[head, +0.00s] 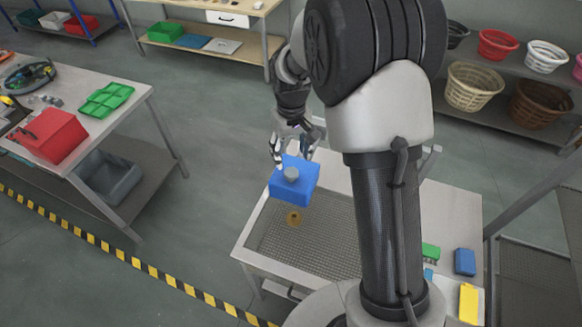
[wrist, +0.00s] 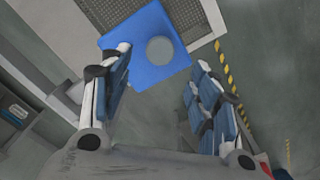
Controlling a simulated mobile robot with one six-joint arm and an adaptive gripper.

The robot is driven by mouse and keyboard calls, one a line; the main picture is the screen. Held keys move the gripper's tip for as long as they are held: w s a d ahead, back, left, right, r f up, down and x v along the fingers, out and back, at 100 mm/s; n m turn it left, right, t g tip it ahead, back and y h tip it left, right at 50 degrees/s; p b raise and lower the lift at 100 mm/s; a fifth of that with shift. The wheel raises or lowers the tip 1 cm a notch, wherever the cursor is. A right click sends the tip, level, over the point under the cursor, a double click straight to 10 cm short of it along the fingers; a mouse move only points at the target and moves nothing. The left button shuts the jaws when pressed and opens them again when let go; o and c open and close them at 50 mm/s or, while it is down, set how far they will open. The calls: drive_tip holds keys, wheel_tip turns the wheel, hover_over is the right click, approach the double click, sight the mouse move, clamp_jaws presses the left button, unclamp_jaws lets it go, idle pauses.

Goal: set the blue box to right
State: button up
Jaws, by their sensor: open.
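A blue box (head: 281,190) with a round grey knob or disc (head: 291,174) on top is at the far left part of the tank (head: 249,228). It overlaps the tank's rim in both views; I cannot tell exactly what supports it. In the wrist view the blue box (wrist: 125,52) lies just beyond my fingertips, turned at an angle. My gripper (head: 292,152) is at the far side of the box, over its upper edge in the head view. In the wrist view my gripper (wrist: 160,82) has its fingers wide apart, with nothing between them.
A round brass-coloured piece (head: 294,218) is on the mesh tank floor. A smaller blue block (head: 465,262), a green block (head: 430,252) and a yellow block (head: 468,302) are on the tank's right surface. A table (head: 140,92) with a red bin (head: 52,138) stands left, across open floor.

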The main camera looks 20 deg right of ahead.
sight(291, 172)
wheel_tip(291, 172, down, 8)
drive_tip(key=shift+r+p, duration=0.2)
drive_tip(key=shift+p, duration=0.1)
drive_tip(key=shift+c, duration=0.2)
clamp_jaws()
idle(0.5)
